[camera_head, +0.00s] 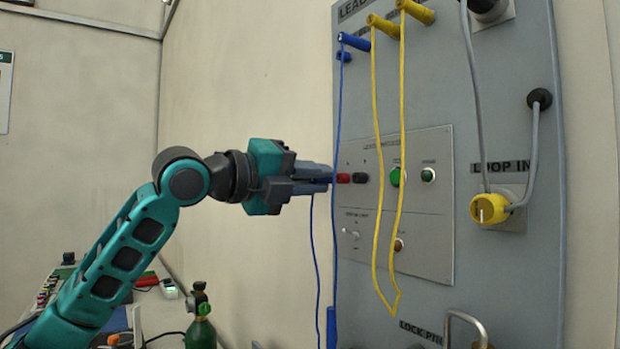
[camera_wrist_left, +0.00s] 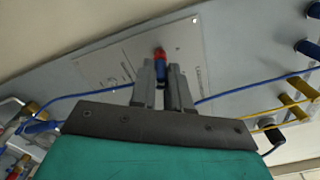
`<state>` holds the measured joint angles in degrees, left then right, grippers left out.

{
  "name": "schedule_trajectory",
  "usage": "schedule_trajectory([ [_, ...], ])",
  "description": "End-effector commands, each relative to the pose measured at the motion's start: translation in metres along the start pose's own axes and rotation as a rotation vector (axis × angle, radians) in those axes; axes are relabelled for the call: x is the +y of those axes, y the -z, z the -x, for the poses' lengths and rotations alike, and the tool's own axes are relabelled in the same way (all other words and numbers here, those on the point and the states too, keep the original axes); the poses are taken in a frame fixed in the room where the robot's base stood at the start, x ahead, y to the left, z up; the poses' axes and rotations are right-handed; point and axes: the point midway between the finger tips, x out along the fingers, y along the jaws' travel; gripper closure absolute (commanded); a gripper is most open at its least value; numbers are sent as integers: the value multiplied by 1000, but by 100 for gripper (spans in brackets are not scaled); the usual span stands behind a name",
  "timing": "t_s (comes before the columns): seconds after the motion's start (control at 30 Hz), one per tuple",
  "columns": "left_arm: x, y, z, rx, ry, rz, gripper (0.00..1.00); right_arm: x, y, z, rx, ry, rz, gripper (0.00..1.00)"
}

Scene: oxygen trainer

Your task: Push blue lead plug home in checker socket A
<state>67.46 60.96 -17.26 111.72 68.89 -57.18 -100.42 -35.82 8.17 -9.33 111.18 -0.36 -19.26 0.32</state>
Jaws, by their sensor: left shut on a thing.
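My left gripper (camera_head: 328,179) reaches in from the left to the checker panel (camera_head: 432,222). Its fingertips are close in front of the red socket (camera_head: 343,178). A black socket (camera_head: 360,178) is just to the right of the red one. In the left wrist view, the gripper (camera_wrist_left: 164,84) is shut on the blue plug (camera_wrist_left: 160,72), which lines up with the red socket (camera_wrist_left: 160,53). The fingers mostly hide the plug in the head view; its blue lead (camera_head: 315,240) hangs below them. I cannot tell how deep the plug sits. My right gripper is not in view.
Another blue plug (camera_head: 354,42) and yellow plugs (camera_head: 383,25) sit on the upper board. A blue lead passes close by my fingertips, and yellow leads (camera_head: 378,200) hang across the panel. A green cylinder (camera_head: 201,325) stands low at left.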

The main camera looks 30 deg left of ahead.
Motion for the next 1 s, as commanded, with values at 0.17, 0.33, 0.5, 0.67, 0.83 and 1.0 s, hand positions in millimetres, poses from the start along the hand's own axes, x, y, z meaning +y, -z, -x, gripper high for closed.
schedule_trajectory([
  [0.17, 0, 0, -4, 0, 1, 0, 100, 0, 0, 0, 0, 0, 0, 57],
  [0.33, -1, 0, -7, 0, 2, 0, 100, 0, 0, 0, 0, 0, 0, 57],
  [0.5, -1, 0, -11, 0, 2, -1, 100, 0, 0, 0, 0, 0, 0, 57],
  [0.67, -1, 0, -13, -1, 2, -2, 82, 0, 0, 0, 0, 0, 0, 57],
  [0.83, -1, 0, -13, 0, 1, -1, 65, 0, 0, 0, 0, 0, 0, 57],
  [1.0, 0, 0, -13, 0, 0, -1, 54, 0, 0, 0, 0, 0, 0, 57],
])
